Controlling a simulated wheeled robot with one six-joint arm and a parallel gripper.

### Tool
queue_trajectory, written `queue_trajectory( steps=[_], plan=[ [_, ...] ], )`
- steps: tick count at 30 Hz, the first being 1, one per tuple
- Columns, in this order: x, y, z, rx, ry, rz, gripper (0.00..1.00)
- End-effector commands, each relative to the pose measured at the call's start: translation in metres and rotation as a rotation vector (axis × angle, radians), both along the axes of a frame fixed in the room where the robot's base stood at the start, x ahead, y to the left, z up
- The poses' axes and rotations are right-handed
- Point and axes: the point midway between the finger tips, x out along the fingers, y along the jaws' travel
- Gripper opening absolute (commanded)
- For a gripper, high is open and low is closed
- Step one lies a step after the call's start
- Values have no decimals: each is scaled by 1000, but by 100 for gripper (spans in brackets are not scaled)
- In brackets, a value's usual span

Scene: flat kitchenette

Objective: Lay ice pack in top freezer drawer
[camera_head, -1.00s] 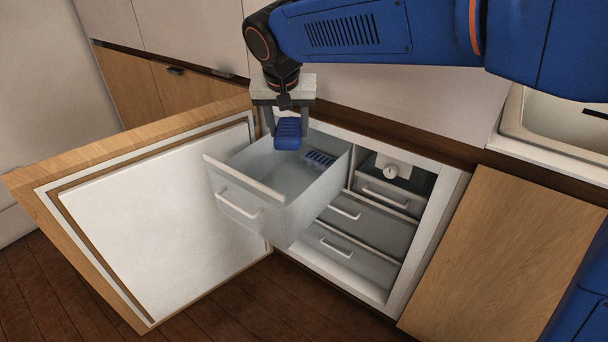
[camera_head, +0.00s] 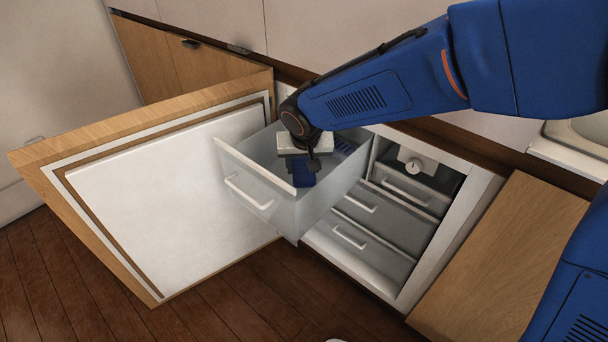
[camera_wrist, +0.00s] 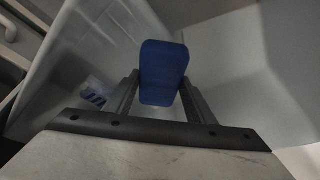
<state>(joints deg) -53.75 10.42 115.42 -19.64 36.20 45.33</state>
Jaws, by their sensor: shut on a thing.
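The blue ice pack (camera_wrist: 163,72) is held between the two fingers of my gripper (camera_wrist: 160,88) in the wrist view. In the head view, my gripper (camera_head: 303,170) is down inside the open top freezer drawer (camera_head: 258,215), and the ice pack (camera_head: 303,180) shows below it near the drawer's front. The drawer is pulled out, grey-white, with a white handle. Whether the ice pack touches the drawer floor cannot be told.
A blue ribbed item (camera_head: 343,147) lies toward the back of the drawer; it also shows in the wrist view (camera_wrist: 94,96). The open freezer door (camera_head: 165,200) stands at the left.

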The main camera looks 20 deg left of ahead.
Motion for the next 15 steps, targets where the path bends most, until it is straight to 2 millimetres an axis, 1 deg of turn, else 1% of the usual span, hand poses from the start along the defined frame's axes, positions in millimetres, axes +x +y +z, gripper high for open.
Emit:
queue_trajectory(
  steps=[9,15],
  plan=[
    [0,0,-34,-2,0,1,14],
    [0,0,-35,1,0,0,14]
  ],
)
